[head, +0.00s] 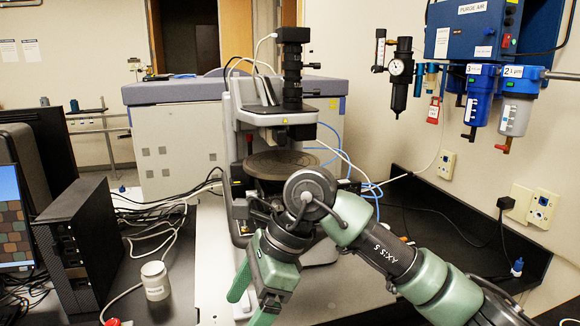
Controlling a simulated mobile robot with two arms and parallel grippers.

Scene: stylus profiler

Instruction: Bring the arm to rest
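My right arm (385,252) comes in from the lower right. It bends at a round grey joint in front of the stylus profiler (240,160). From there my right gripper (248,306) hangs down and points to the lower left. Its two green fingers are apart, with nothing seen between them; the tip of one is near the bottom edge of the view. The arm hides part of the profiler's base and the front of its round dark stage (275,163). I cannot tell whether the arm touches the profiler. My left gripper is not in view.
A small white jar (155,281) stands left of the gripper, beside a black computer case (82,245) and loose cables. The pale bench surface (210,265) left of the gripper is clear.

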